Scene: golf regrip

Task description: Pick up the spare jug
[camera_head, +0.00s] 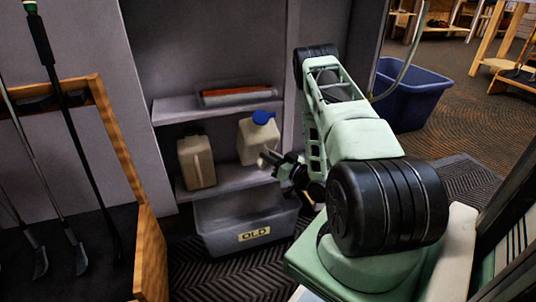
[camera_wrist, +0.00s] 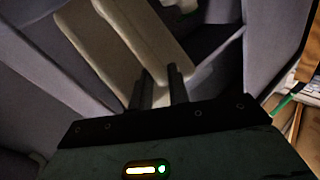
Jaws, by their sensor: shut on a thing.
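A pale jug with a blue cap (camera_head: 258,141) is at the right of the lower shelf, slightly tilted. I cannot tell whether its base touches the shelf. My gripper (camera_head: 270,160) is at its lower right side, shut on it; the exact grip is hard to make out. In the wrist view my fingers (camera_wrist: 158,78) are close together against a large pale jug surface (camera_wrist: 105,50). A second, beige jug (camera_head: 196,163) stands to the left on the same shelf, with a dark top. Which jug is the spare is not marked legibly.
The upper shelf (camera_head: 180,110) holds a flat box with an orange top (camera_head: 235,95). A grey bin labelled OLD (camera_head: 245,222) is below the lower shelf. A wooden rack with golf clubs (camera_head: 150,250) is at left. A blue bin (camera_head: 410,100) stands behind my arm.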

